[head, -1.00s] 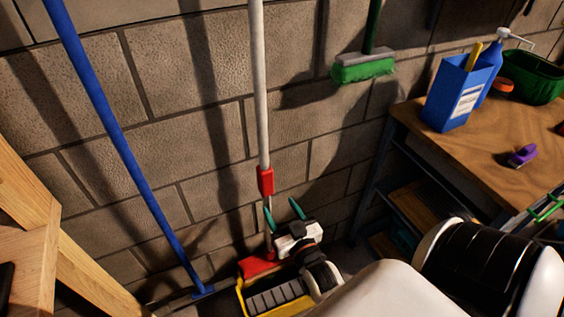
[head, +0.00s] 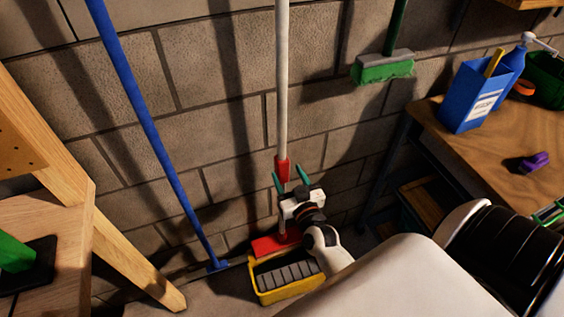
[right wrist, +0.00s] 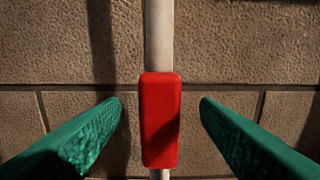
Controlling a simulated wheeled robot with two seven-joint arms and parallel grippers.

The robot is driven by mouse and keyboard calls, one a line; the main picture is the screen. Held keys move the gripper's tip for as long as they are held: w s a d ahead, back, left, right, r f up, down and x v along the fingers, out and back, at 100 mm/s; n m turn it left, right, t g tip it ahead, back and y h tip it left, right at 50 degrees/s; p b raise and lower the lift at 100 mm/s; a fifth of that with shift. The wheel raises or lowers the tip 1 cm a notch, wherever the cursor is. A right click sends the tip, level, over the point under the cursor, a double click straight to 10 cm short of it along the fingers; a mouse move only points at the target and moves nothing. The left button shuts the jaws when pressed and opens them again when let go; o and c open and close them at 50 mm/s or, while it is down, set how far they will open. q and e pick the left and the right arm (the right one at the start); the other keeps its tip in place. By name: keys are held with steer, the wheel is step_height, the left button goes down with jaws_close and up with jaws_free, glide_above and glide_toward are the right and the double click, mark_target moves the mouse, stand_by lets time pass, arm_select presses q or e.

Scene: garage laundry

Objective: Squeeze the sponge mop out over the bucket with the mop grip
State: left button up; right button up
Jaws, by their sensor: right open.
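The sponge mop has a white pole (head: 282,80) standing upright near the block wall, with a red grip (head: 283,168) on its lower part. Its red head (head: 274,245) is at the back of the yellow bucket (head: 285,293), which has a grey slatted insert; whether the head touches it I cannot tell. My right gripper (head: 292,181) is open, its green fingers on either side of the red grip. In the right wrist view the red grip (right wrist: 160,120) stands between the two fingers (right wrist: 161,112), with gaps on both sides. My left gripper is not in view.
A blue-handled tool (head: 150,125) leans on the wall at left, beside a wooden frame (head: 120,240). A green brush (head: 384,68) hangs at upper right. A workbench (head: 460,145) at right holds a blue box (head: 476,95) and a purple item (head: 533,162).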

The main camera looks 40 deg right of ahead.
mark_target(285, 169)
steer(key=x, duration=0.5)
steer(key=shift+w, duration=0.15)
